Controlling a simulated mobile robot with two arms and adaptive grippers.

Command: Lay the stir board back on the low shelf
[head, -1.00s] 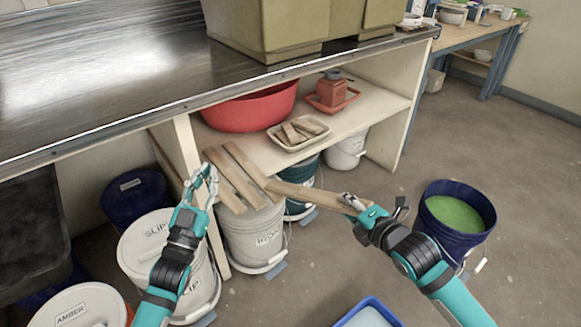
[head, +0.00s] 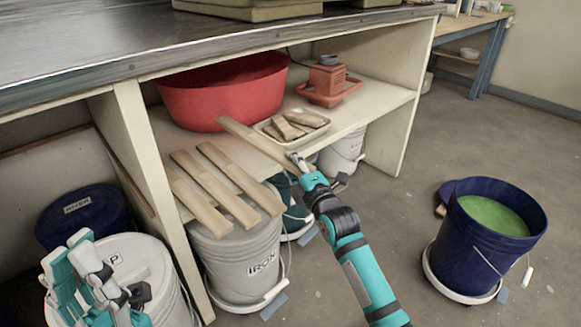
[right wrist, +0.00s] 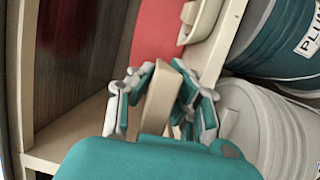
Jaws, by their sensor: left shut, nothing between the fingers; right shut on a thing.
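My right gripper (head: 298,161) is shut on one end of the stir board (head: 250,138), a long flat strip of pale wood. The board points back left over the low shelf (head: 372,103), in front of the red basin; I cannot tell whether it touches the shelf. In the right wrist view the board (right wrist: 158,98) stands between the fingers of my right gripper (right wrist: 160,88). Several similar wooden strips (head: 215,192) lie side by side at the shelf's left front, their ends over the IRON bucket. My left gripper (head: 78,262) is shut and empty above the white lidded bucket.
On the shelf are the red basin (head: 222,95), a tray (head: 318,130) of wood pieces and a red block on a red dish (head: 327,85). The IRON bucket (head: 240,255) stands below. A blue bucket of green glaze (head: 485,235) stands right on open floor.

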